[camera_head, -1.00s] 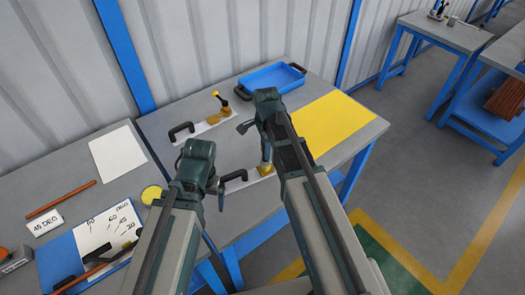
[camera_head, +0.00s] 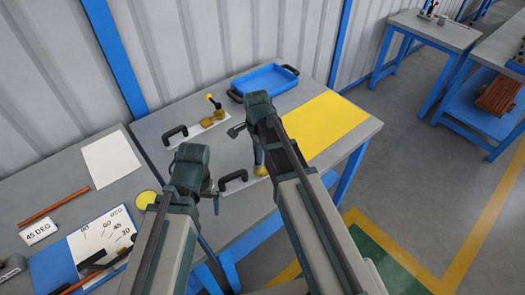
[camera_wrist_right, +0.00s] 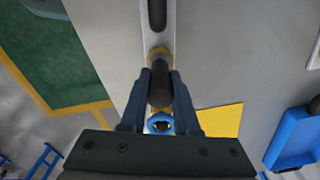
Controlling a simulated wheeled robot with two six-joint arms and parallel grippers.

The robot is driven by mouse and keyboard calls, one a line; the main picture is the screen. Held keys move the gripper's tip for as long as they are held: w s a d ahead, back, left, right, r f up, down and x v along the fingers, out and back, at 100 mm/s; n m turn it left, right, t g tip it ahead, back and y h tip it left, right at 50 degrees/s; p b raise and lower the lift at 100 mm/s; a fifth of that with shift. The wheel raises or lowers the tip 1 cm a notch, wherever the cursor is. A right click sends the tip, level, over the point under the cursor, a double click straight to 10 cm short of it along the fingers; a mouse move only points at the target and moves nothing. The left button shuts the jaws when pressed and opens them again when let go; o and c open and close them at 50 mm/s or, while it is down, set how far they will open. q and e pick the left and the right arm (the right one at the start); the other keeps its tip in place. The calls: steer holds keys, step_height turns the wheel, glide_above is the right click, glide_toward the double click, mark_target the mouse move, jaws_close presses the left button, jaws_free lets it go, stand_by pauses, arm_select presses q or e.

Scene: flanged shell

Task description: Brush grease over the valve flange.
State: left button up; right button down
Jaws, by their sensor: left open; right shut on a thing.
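My right gripper (camera_wrist_right: 160,98) is shut on a dark, round-ended piece (camera_wrist_right: 160,88), seen nearly end-on in the right wrist view. A brass-coloured part (camera_wrist_right: 158,52) shows just beyond it, and a blue spoked wheel (camera_wrist_right: 160,122) below it; I cannot tell how these join. In the head view the right gripper (camera_head: 259,152) points down at a brass part (camera_head: 261,170) by a pale plate with a black handle (camera_head: 234,177). My left gripper (camera_head: 213,197) is open and empty, just left of that handle. I cannot make out the brush or grease on the flange.
A second white plate (camera_head: 192,133) with a black handle and brass parts (camera_head: 213,116) lies behind. A blue tray (camera_head: 264,80) and a yellow mat (camera_head: 318,128) are at the back and right. A round yellow-topped item (camera_head: 146,200) and an angle board (camera_head: 92,240) lie left.

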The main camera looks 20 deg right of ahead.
steer(key=shift+a, duration=0.2)
steer(key=a, duration=0.2)
steer(key=shift+s+a, duration=0.4)
steer(key=shift+r, duration=0.1)
step_height(320, 180, up, 6)
steer(key=p, duration=0.6)
step_height(320, 180, up, 3)
steer(key=p, duration=0.3)
stand_by(0.4)
stand_by(0.6)
